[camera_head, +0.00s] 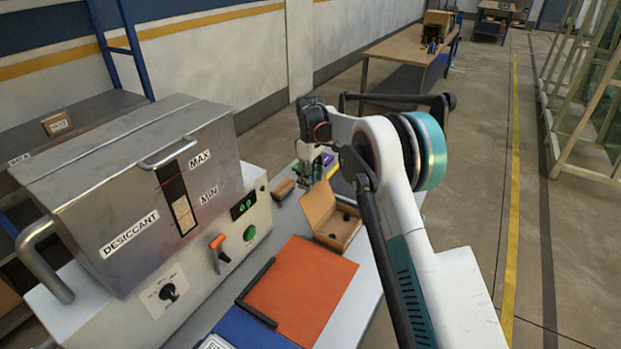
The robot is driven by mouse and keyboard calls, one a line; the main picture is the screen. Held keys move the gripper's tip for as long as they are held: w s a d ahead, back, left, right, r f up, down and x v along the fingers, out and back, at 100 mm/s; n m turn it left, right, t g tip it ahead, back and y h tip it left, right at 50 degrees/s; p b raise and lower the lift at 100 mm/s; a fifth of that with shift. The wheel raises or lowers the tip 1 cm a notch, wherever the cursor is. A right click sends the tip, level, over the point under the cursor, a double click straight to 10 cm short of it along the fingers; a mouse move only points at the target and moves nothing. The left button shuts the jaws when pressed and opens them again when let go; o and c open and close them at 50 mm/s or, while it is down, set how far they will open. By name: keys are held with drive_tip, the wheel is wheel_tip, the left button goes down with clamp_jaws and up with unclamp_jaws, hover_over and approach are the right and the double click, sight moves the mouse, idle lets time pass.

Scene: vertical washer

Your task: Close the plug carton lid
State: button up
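The small brown plug carton (341,231) stands on the grey bench, beyond the orange mat. Its lid (317,203) is open and stands up at the carton's back left. Small dark pieces show inside the carton. My gripper (312,178) hangs just behind and above the lid's upper edge. Whether it touches the lid, I cannot tell. The fingers are small and partly hidden by my arm, so their opening is unclear.
A steel desiccant machine (140,185) with a lever and knobs fills the left. An orange mat (302,290) and a black handle bar (256,295) lie in front of the carton. A small brown block (283,188) sits left of the lid. Open floor lies to the right.

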clamp_jaws()
drive_tip(key=shift+s+d, duration=0.1)
